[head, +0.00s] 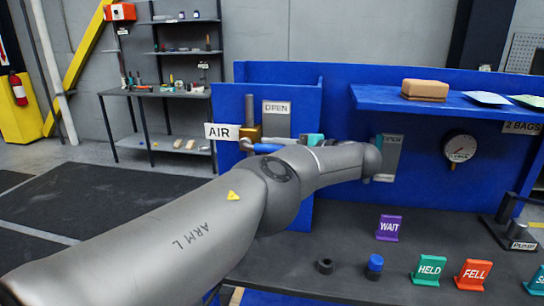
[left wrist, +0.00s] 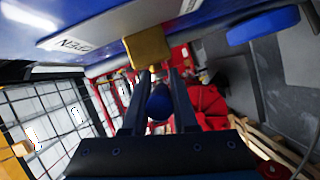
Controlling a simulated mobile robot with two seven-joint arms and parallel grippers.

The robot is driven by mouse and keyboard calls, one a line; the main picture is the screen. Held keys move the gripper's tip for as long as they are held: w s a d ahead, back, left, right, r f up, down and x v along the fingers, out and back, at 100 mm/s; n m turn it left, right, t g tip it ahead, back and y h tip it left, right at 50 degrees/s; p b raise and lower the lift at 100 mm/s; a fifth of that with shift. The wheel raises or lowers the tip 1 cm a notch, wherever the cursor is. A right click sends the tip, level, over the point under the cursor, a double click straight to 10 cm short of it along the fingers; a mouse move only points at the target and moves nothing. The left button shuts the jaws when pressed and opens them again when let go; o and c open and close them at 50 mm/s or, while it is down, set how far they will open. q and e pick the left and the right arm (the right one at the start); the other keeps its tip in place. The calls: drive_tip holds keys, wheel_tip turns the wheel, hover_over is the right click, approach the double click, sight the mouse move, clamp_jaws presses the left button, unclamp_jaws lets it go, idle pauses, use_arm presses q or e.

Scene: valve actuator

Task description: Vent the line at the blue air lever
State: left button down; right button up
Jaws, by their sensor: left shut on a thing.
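The blue air lever (head: 268,148) reaches out to the right from a brass valve block (head: 250,132), beside the white AIR sign (head: 222,132). My left gripper (head: 284,141) is at the lever and is largely hidden behind my own forearm in the head view. In the left wrist view my left gripper's fingers (left wrist: 158,78) stand on both sides of the rounded blue end of the lever (left wrist: 160,103), shut on it. The brass block (left wrist: 148,47) is just ahead of the fingertips. An OPEN plate (head: 277,107) is above the lever. My right gripper is not in view.
A blue shelf (head: 385,98) with a tan block (head: 424,90) juts out at the right. A second OPEN plate (head: 387,155) and a gauge (head: 460,148) are on the blue panel. Signs WAIT (head: 389,228), HELD (head: 430,270) and FELL (head: 473,274) stand on the dark bench.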

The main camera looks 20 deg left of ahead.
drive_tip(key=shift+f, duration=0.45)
use_arm(q)
drive_tip(key=c, duration=0.7)
unclamp_jaws()
drive_tip(key=shift+f, duration=0.1)
